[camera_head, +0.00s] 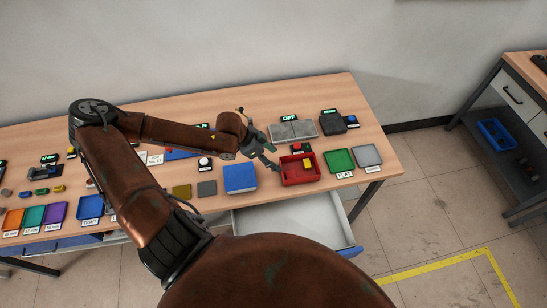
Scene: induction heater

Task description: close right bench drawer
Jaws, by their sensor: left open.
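The right bench drawer (297,218) is pulled out from under the front edge of the wooden bench (225,108). Its pale grey inside looks empty where I can see it. A blue part of the drawer (351,252) shows at its front right corner; most of the front is hidden behind my own arm. My left gripper (272,158) is open above the bench top, beside the red tray and behind the drawer. My right gripper is not in view.
A red tray (300,180) with a yellow block, a blue block (240,178), a green tray (339,160) and a grey tray (367,155) stand near the bench's front edge. Another bench with a drawer (513,95) is at the right. Floor between them is clear.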

